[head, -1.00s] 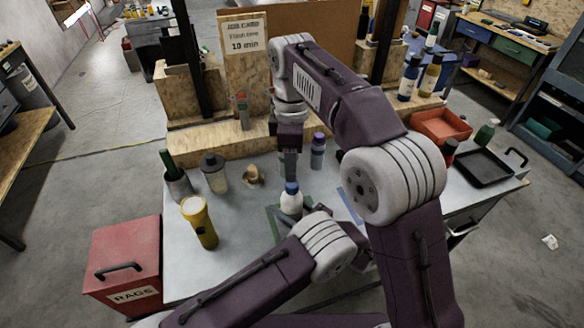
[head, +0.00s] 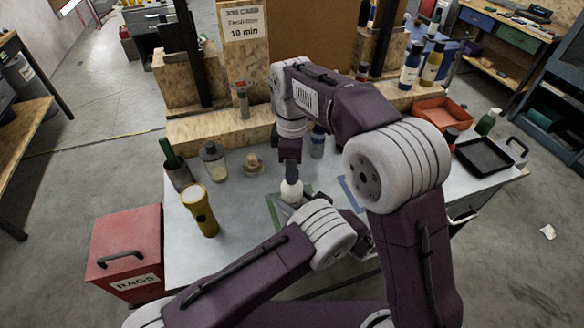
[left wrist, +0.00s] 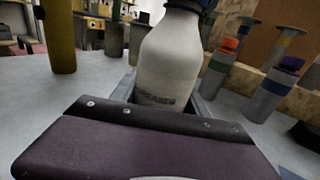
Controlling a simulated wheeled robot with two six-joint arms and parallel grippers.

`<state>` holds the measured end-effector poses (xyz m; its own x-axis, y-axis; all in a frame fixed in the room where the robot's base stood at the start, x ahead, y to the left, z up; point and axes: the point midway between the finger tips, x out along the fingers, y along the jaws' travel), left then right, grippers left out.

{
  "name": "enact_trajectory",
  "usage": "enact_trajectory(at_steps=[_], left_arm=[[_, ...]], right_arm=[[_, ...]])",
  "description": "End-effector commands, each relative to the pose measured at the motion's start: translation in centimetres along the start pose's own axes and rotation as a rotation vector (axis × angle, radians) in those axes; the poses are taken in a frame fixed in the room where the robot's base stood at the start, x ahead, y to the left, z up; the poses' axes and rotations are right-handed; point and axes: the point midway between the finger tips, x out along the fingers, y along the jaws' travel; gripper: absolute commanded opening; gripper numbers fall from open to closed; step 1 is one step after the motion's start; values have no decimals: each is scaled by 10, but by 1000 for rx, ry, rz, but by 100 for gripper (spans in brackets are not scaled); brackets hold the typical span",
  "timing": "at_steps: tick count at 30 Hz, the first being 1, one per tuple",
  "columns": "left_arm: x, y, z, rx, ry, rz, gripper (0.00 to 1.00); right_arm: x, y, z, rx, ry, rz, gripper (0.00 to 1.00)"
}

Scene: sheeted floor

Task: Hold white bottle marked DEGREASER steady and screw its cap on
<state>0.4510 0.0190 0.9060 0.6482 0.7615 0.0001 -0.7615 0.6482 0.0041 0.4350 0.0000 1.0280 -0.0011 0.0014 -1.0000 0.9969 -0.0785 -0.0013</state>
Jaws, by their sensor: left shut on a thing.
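The white bottle (head: 291,192) stands upright on the grey table. In the left wrist view the bottle (left wrist: 170,58) has a partly hidden dark label low on its side. A dark blue cap (left wrist: 207,4) shows at its top, cut by the picture edge; I cannot tell how far it is screwed on. My left gripper (left wrist: 163,100) is shut on the lower part of the bottle. My right gripper (head: 290,174) points straight down over the bottle's top and hides the cap in the head view. Whether its fingers are closed on the cap is not clear.
A purple-capped bottle (head: 318,143) stands close behind my right gripper. A red tray (head: 440,113) and black tray (head: 485,158) lie right. A wooden rack (head: 190,135) lines the back.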

Motion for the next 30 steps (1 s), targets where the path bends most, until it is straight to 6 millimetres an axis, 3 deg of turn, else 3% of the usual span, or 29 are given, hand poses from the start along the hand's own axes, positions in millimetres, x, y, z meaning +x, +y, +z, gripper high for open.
enact_trajectory(at_steps=[5,18,21,25,26,27,28,30], left_arm=[[0,0,0,0,0,0,0],[0,0,0,0,0,0,0],[0,0,0,0,0,0,0],[0,0,0,0,0,0,0],[0,0,0,0,0,0,0],[0,0,0,0,0,0,0],[0,0,0,0,0,0,0],[0,0,0,0,0,0,0]], right_arm=[[0,0,0,109,0,0,0],[1,0,0,1415,-1,0,0],[1,0,0,1573,-1,0,0],[1,0,0,1564,-1,0,0],[1,0,0,1563,-1,0,35],[1,0,0,1563,-1,0,46],[1,0,0,1563,-1,0,55],[1,0,0,1562,-1,0,55]])
